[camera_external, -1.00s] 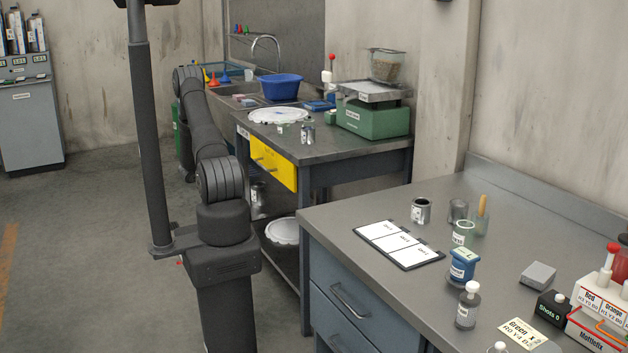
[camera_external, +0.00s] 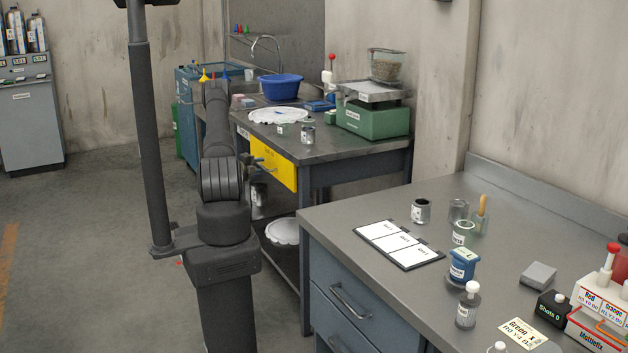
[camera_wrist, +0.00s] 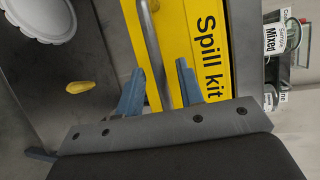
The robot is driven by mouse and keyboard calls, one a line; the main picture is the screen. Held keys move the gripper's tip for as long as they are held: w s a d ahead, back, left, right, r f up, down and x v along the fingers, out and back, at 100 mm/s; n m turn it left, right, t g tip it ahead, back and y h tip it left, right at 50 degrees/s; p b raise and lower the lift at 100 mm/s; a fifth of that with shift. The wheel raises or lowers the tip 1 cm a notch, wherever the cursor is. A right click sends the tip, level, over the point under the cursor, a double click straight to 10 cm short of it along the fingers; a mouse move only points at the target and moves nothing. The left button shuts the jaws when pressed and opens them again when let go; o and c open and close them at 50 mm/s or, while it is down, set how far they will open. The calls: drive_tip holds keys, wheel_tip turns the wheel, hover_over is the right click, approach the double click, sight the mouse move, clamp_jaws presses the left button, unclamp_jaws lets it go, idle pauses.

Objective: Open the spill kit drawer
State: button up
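The spill kit drawer (camera_external: 274,165) is the yellow front under the far bench, and it looks shut. In the wrist view its yellow face (camera_wrist: 188,35) carries the words "Spill kit". A grey bar handle (camera_wrist: 149,35) runs across that face. My gripper (camera_wrist: 160,80) is open, with one blue finger on each side of the handle's line. A gap shows between the bar and each finger, and I see no clear contact. In the external view my gripper (camera_external: 254,161) is at the drawer front, small and partly hidden by my arm.
The far bench (camera_external: 345,150) carries a blue basin (camera_external: 281,87), a green scale (camera_external: 373,116) and a small can (camera_external: 308,133). A lower shelf holds a white round lid (camera_external: 283,231). The near bench (camera_external: 330,215) stands to the right.

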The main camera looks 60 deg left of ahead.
drive_tip(key=shift+x, duration=0.9)
drive_tip(key=shift+c, duration=0.4)
clamp_jaws()
drive_tip(key=s, duration=2.9)
drive_tip(key=shift+o, duration=0.4)
unclamp_jaws()
drive_tip(key=shift+s, duration=0.1)
